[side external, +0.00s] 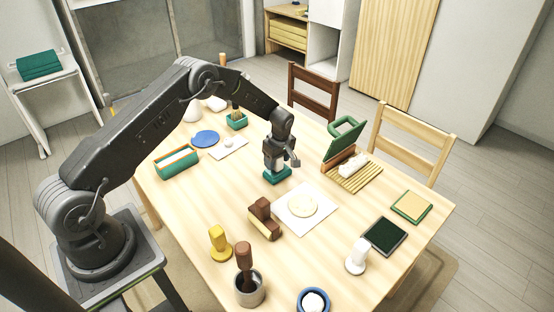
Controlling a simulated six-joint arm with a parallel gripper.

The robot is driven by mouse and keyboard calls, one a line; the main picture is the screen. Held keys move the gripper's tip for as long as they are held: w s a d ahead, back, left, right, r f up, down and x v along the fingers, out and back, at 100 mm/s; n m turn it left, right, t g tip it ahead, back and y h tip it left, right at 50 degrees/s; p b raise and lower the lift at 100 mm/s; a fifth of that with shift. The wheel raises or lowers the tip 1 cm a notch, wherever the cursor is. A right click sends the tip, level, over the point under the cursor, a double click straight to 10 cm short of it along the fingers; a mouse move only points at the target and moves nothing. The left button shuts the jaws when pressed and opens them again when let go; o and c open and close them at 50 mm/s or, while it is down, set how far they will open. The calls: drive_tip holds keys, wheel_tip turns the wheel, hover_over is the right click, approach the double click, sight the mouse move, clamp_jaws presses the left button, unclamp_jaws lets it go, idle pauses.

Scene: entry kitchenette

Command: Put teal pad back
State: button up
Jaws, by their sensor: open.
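A teal pad (275,178) lies on the table near its middle, directly below my gripper (279,167). My gripper points down and its jaws are open. The fingertips are at or just above the pad, and the gripper hides part of the pad's top. I cannot tell whether the fingers touch the pad or stand around it.
A white sheet with a round cream disc (303,204) and a brown-handled block (264,218) lie in front. A slatted wooden rack with an upright green board (344,142) stands to the right. A teal box (177,162) is at left. Dark and green-edged squares (411,207) lie far right.

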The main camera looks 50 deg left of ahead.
wheel_tip(320, 180, up, 14)
drive_tip(key=d, duration=0.3)
wheel_tip(320, 180, up, 10)
drive_tip(key=m+t, duration=0.1)
drive_tip(key=m, duration=0.3)
hover_over(282, 172)
drive_tip(key=s+d, duration=0.4)
drive_tip(key=s, duration=0.1)
drive_tip(key=s+d+r+m+t, duration=0.1)
drive_tip(key=s+d+r+m, duration=0.1)
drive_tip(key=s+r+m, duration=0.3)
drive_tip(key=s+d+r+m+t+h, duration=0.1)
drive_tip(key=s+d+r, duration=0.15)
drive_tip(key=s, duration=0.45)
drive_tip(key=s+d+r+m+t, duration=0.1)
drive_tip(key=s+d+r+m, duration=0.1)
drive_tip(key=s+r, duration=0.35)
drive_tip(key=s+d+f+m+t, duration=0.1)
drive_tip(key=s+m, duration=0.4)
drive_tip(key=s, duration=0.6)
drive_tip(key=shift+s+d+f+m+t+h, duration=0.3)
drive_tip(key=shift+s+d+f+h, duration=0.1)
drive_tip(key=shift+d+f, duration=0.2)
